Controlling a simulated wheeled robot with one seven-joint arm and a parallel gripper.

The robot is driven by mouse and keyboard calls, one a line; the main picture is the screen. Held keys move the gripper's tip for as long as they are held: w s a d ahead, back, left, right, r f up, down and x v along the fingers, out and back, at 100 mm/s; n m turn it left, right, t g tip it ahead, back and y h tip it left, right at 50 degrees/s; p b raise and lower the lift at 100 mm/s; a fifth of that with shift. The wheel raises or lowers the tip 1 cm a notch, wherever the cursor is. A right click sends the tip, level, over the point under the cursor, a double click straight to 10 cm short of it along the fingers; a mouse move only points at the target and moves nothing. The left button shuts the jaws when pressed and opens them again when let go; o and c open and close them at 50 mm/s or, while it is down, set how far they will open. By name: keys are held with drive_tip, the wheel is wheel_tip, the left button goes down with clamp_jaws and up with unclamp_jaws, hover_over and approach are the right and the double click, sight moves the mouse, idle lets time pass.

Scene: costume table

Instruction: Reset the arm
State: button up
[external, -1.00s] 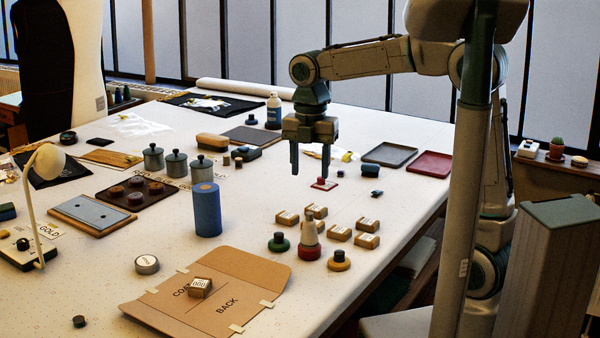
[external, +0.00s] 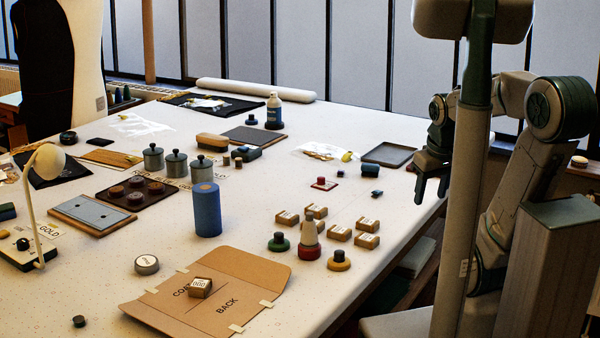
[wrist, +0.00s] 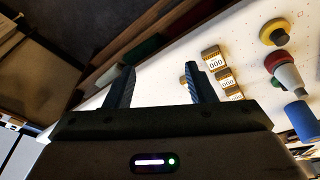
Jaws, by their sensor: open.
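My gripper (external: 431,193) is open and empty in the external view. It hangs over the right edge of the table (external: 400,225), close to my own column. In the wrist view my gripper (wrist: 158,88) shows two spread fingers with nothing between them touching either one. The arm is folded back, partly hidden behind the column.
Several small labelled boxes (external: 340,233), a red-based cone (external: 309,240) and a yellow-based knob (external: 339,261) stand near the table's right side. A grey tray (external: 389,154) lies near the far right edge. A blue cylinder (external: 207,212) stands mid-table. A cardboard folder (external: 250,270) lies in front.

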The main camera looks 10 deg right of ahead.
drive_tip(key=shift+s+d+f+m, duration=0.5)
drive_tip(key=shift+s+d+m, duration=0.15)
drive_tip(key=shift+m, duration=0.55)
